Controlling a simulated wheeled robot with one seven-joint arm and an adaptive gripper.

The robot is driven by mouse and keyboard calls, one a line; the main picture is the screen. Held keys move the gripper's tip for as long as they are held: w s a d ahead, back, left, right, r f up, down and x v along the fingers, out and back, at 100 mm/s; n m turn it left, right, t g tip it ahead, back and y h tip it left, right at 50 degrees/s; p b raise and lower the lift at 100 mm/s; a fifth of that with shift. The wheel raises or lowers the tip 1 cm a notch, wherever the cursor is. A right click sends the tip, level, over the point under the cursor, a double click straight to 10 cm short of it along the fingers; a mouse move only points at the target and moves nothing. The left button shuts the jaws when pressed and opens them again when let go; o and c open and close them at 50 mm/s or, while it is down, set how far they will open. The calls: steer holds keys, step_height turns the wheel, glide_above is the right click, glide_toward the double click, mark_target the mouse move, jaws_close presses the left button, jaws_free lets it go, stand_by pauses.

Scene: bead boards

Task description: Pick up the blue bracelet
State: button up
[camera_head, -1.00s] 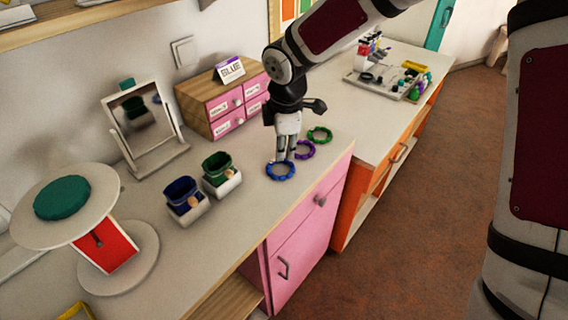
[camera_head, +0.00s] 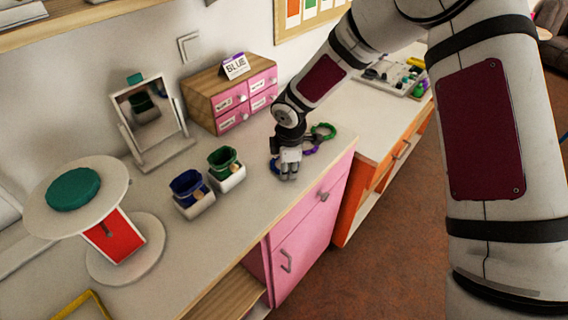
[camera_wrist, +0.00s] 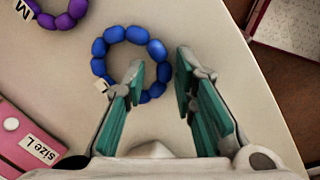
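The blue bracelet (camera_wrist: 112,35) lies flat on the counter as a ring of beads with a small white tag. In the wrist view my gripper (camera_wrist: 158,72) is open, its teal-padded fingers apart. The right part of the ring lies between the fingertips, and the left fingertip overlaps the ring's opening near the tag. In the head view my gripper (camera_head: 289,177) hangs over the counter and hides most of the blue bracelet (camera_head: 274,166).
A purple bracelet (camera_wrist: 64,18) lies beside the blue one, with a green bracelet (camera_head: 323,131) beyond. Blue (camera_head: 187,184) and green (camera_head: 223,160) cups, a pink drawer box (camera_head: 232,103) and a mirror (camera_head: 147,114) stand left. The counter edge is close on the right.

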jaws_close()
steer(key=shift+r, duration=0.1)
